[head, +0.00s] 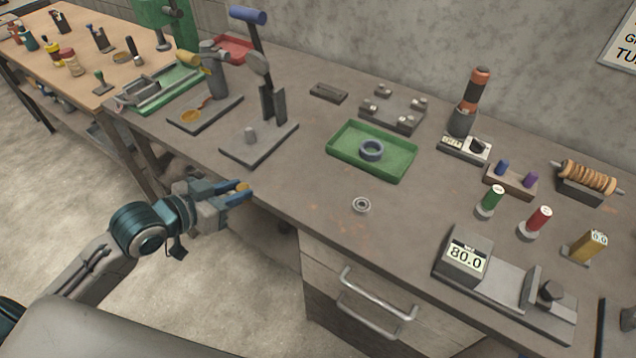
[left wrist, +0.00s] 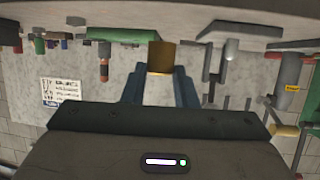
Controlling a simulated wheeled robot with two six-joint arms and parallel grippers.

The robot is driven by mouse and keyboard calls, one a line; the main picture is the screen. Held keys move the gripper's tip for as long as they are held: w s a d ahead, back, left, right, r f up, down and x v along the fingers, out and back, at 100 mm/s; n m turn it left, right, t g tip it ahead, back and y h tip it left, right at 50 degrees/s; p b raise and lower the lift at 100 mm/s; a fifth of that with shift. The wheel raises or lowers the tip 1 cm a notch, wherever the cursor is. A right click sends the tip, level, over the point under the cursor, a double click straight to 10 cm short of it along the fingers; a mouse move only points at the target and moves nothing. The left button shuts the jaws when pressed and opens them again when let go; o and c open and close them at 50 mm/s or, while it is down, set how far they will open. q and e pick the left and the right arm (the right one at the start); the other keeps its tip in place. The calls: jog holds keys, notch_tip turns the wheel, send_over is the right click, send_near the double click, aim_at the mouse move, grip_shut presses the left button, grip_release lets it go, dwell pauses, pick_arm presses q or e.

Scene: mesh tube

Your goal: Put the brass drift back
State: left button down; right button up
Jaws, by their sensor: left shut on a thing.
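My left gripper (head: 238,192) is in front of the bench's near edge, left of the drawers. It is shut on the brass drift (head: 243,186), whose yellow-brown end shows between the blue fingertips. In the left wrist view the drift (left wrist: 161,57) is a short brass cylinder between the fingers (left wrist: 160,90); its lower part is hidden. A brown block (head: 511,183) with a blue and a purple peg stands at the right of the bench. My right gripper is not in view.
An arbor press (head: 262,140) stands behind my left gripper. A green tray (head: 345,160) holds a grey ring (head: 371,150). A small bearing (head: 361,205) lies in front of it. A gauge reading 80.0 (head: 466,257) and coloured plugs (head: 540,219) crowd the right side. The front middle is fairly clear.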

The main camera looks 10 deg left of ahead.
pick_arm(q)
jog(key=shift+w+d, duration=0.2)
jog(key=shift+w, duration=0.25)
jog(key=w+d+p, duration=0.1)
jog(key=w+d, duration=0.2)
jog(key=w+d+p, duration=0.1)
jog(key=w+d, duration=0.2)
jog(key=w, duration=0.1)
jog(key=w+d+f+p, duration=0.1)
jog(key=w+d, duration=0.2)
jog(key=shift+w+f, duration=0.1)
jog(key=shift+w, duration=0.25)
jog(key=shift+w+d+f, duration=0.1)
jog(key=shift+w+d, duration=0.05)
jog(key=shift+d, duration=0.05)
notch_tip(320, 180, down, 3)
jog(key=shift+r+p, duration=0.1)
jog(key=shift+p, duration=0.45)
jog(key=shift+f, duration=0.35)
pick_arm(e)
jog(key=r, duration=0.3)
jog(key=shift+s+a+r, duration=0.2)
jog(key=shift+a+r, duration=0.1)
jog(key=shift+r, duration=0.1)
